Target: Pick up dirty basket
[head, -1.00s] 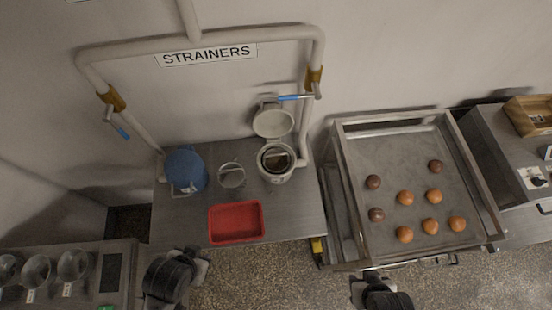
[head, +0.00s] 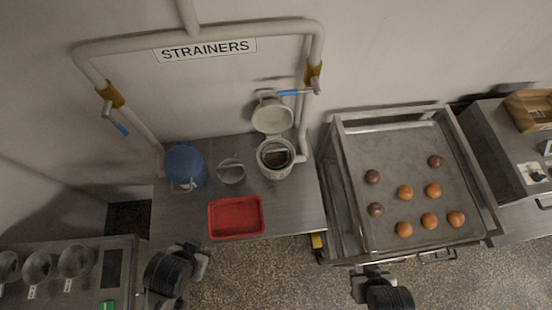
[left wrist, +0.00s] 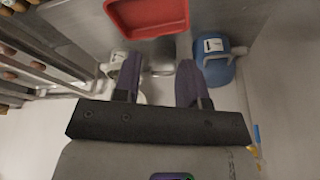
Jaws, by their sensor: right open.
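A round strainer housing (head: 262,166) stands on the steel bench with its lid (head: 272,118) swung up behind it. Its inside looks dark and brownish, and a basket in it cannot be made out clearly. A grey wire-handled basket (head: 231,172) stands on the bench left of the housing. My left gripper (head: 198,257) is in front of the bench's front edge, apart from both. In the left wrist view its fingers (left wrist: 160,62) are spread and empty, with the grey basket beyond them. My right gripper (head: 370,272) is open and empty before the bun tray.
A red tray (head: 236,235) lies at the bench front, between my left gripper and the baskets. A blue bucket (head: 184,163) stands at the bench's left. Pipes with blue-handled valves frame the bench. A tray of buns (head: 400,145) is on the right.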

